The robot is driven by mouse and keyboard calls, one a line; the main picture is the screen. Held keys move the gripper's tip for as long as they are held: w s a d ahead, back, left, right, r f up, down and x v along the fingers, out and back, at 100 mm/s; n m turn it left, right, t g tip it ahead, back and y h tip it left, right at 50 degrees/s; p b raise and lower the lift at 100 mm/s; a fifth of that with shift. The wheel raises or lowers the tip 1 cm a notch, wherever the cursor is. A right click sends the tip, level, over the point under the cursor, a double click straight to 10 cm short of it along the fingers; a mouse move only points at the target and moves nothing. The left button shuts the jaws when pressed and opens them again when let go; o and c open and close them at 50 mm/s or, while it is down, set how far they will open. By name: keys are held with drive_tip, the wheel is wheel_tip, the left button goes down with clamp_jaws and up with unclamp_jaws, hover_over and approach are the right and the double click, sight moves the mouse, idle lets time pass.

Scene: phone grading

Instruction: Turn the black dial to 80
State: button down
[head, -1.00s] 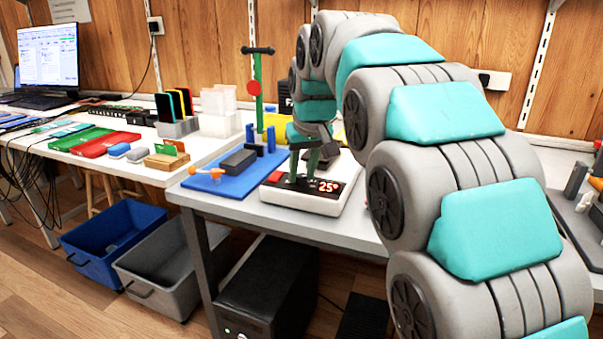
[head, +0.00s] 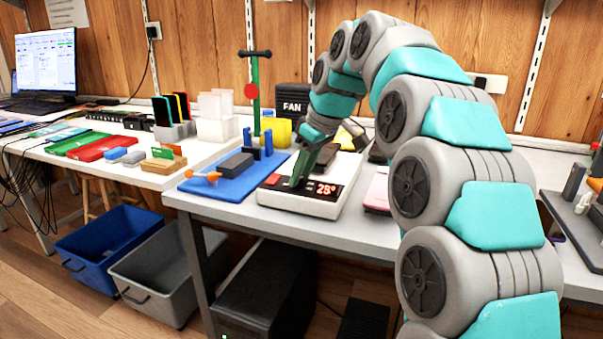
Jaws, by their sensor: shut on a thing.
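The heating plate unit (head: 318,207), a white box with a dark front panel, stands on the grey table. Its red display (head: 326,189) reads about 25°; the last digit is hard to make out. My gripper (head: 295,183) comes down on the left part of the dark panel, its green fingers tilted with the wrist leaning up to the right. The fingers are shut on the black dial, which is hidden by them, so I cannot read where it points.
A blue mat (head: 222,188) with a clamp stand and dark block lies just left of the unit. A pink phone (head: 377,192) lies to its right. A black FAN box (head: 292,100) and a yellow box (head: 278,131) stand behind.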

sight(313, 191)
idle(0.4)
drive_tip(key=c, duration=0.6)
unclamp_jaws()
drive_tip(key=shift+r, duration=0.1)
drive_tip(key=v, duration=0.7)
drive_tip(key=shift+s+d+r+p, duration=0.1)
drive_tip(key=shift+d+r+p, duration=0.1)
drive_tip(key=shift+r+p, duration=0.15)
drive_tip(key=shift+f, duration=0.15)
drive_tip(key=s+d+f+m+g+h, duration=0.1)
drive_tip(key=s+d+f+m, duration=0.2)
drive_tip(key=s+f, duration=0.6)
drive_tip(key=s+d+f+m+g+h, duration=0.1)
drive_tip(key=s+d+f+m, duration=0.3)
drive_tip(key=s+f, duration=0.6)
drive_tip(key=s+d+f+m+g+h, duration=0.1)
drive_tip(key=s+d+f+m, duration=0.3)
drive_tip(key=s+f, duration=0.5)
drive_tip(key=shift+s+d+f+g+h, duration=0.1)
drive_tip(key=shift+s+d+g, duration=0.25)
drive_tip(key=shift+s, duration=1.55)
drive_tip(key=shift+s+d+f+g+h, duration=0.15)
drive_tip(key=shift+s+d, duration=0.4)
drive_tip(key=shift+s, duration=1.35)
drive_tip(key=shift+s+d+f+g+h, duration=0.15)
drive_tip(key=shift+s+d, duration=0.35)
drive_tip(key=shift+s, duration=1.4)
